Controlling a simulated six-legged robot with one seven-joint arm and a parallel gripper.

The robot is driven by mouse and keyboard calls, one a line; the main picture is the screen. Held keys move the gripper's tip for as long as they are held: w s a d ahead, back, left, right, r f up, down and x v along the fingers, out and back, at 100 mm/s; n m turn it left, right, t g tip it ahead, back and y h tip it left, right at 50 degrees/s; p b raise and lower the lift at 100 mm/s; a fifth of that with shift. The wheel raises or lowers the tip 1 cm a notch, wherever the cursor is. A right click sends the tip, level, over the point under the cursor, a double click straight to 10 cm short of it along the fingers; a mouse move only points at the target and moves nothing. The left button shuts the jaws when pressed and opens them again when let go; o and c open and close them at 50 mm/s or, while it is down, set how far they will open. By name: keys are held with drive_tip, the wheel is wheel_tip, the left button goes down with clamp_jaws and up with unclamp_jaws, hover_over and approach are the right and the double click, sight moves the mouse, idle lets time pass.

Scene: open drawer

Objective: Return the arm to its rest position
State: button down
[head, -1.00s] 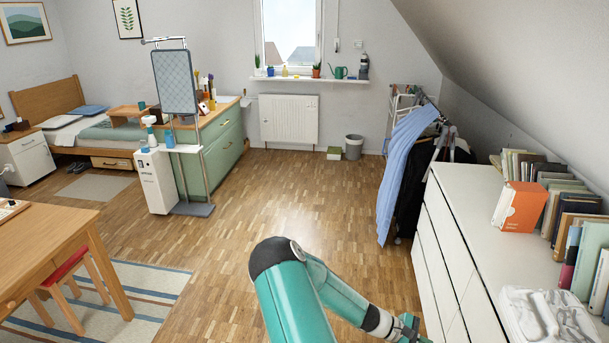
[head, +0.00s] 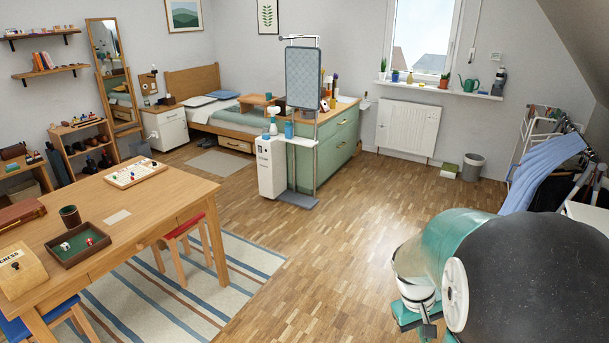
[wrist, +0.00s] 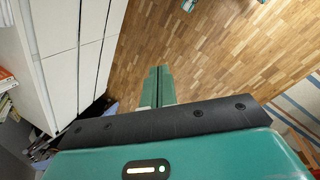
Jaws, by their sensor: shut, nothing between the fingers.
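My gripper (wrist: 158,86) shows in the wrist view with its two teal fingers together and nothing between them. It points out over bare wood floor (wrist: 195,60), apart from everything around it. In the head view my arm (head: 500,270) is folded close to the camera and fills the lower right. The fingers cannot be made out clearly there.
A white chest of drawers (wrist: 62,80) stands left in the wrist view. The head view shows a wooden table (head: 150,200) with game trays, a striped rug (head: 235,265), a white-and-grey stand (head: 270,165), a green dresser (head: 340,135) and a clothes rack (head: 545,170). The middle floor is clear.

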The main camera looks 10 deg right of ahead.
drive_tip(key=s+a+r+t+y, duration=0.1)
drive_tip(key=s+a+r+t, duration=0.2)
drive_tip(key=a+r, duration=0.6)
drive_tip(key=s+a+r+t+y, duration=0.2)
drive_tip(key=s+a+r+t, duration=0.2)
drive_tip(key=a+r, duration=0.4)
drive_tip(key=shift+s+a+r, duration=0.3)
drive_tip(key=shift+a+r, duration=0.1)
drive_tip(key=shift+a, duration=0.75)
drive_tip(key=shift+d, duration=0.15)
